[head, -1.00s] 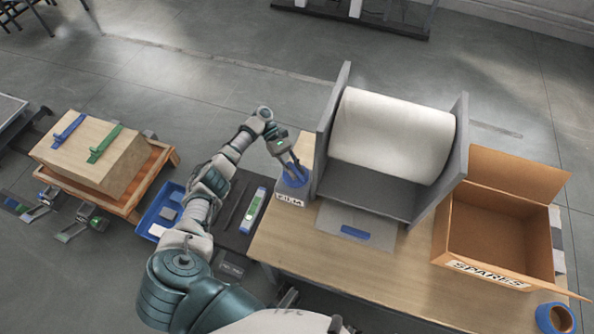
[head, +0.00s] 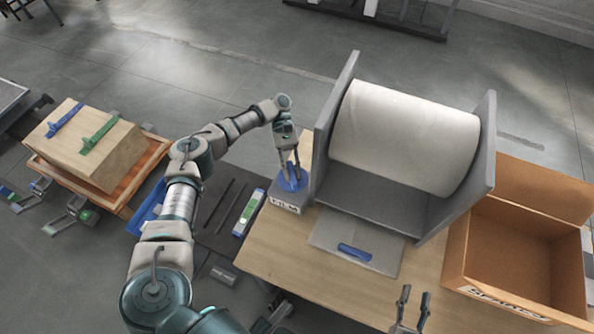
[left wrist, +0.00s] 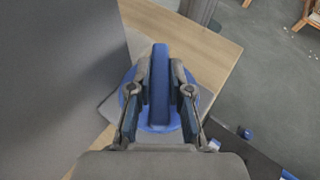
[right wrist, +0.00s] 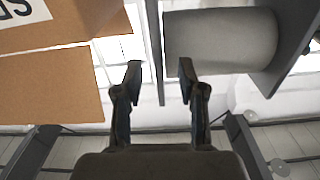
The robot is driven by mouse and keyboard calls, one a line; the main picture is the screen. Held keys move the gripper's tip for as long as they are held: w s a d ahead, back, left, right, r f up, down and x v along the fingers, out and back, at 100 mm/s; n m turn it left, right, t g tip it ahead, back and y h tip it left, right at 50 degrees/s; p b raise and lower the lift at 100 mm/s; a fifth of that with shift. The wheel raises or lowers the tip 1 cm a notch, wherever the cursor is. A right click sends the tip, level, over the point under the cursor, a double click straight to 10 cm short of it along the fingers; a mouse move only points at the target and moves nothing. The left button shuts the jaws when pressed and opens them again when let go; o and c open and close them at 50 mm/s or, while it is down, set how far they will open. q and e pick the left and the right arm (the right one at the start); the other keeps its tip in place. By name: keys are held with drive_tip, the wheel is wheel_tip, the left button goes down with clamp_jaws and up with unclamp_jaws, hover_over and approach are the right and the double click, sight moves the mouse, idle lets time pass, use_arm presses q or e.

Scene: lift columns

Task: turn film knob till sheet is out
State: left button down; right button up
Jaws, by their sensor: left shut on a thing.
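The blue film knob (head: 291,181) sits on a small grey box labelled FILM (head: 286,207) at the table's left side. My left gripper (head: 292,174) points down at it. In the left wrist view, its fingers (left wrist: 159,90) are shut on the knob's raised blue bar (left wrist: 160,75), one on each side. The white film roll (head: 402,137) lies between grey side plates (head: 337,120) to the right of the knob. No sheet clearly shows coming out of the roll. My right gripper (head: 411,305) is open and empty above the table's front right; it also shows in the right wrist view (right wrist: 158,75).
A cardboard box marked SPARES (head: 521,255) stands open at the right. A grey plate with a blue handle (head: 355,252) lies before the roll. A wooden block with blue and green handles (head: 90,150) stands far left. Bare tabletop (head: 300,262) lies in front.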

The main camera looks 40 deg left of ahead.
sight(292, 170)
use_arm(q)
drive_tip(key=shift+f+b, duration=0.2)
drive_tip(key=shift+b, duration=0.35)
drive_tip(key=shift+r+m+y, duration=0.15)
drive_tip(key=shift+m+y, duration=0.15)
use_arm(e)
drive_tip(key=shift+s+a+r+t+y, duration=0.1)
drive_tip(key=shift+r+t+y, duration=0.05)
drive_tip(key=shift+r+t, duration=0.55)
drive_tip(key=shift+s+a+r+t+y, duration=0.1)
drive_tip(key=shift+s+r+t+y, duration=0.1)
drive_tip(key=shift+r+t, duration=0.45)
drive_tip(key=shift+s+r+t+y, duration=0.15)
drive_tip(key=shift+r+t, duration=0.4)
drive_tip(key=shift+r, duration=0.3)
drive_tip(key=shift+w+f, duration=0.1)
drive_tip(key=shift+w, duration=0.1)
use_arm(q)
drive_tip(key=c, duration=1.1)
unclamp_jaws()
drive_tip(key=shift+r, duration=0.1)
wheel_tip(292, 170, up, 10)
drive_tip(key=shift+w+f, duration=0.1)
drive_tip(key=shift+f, duration=0.1)
use_arm(e)
drive_tip(key=shift+s, duration=0.1)
use_arm(q)
drive_tip(key=shift+a, duration=0.1)
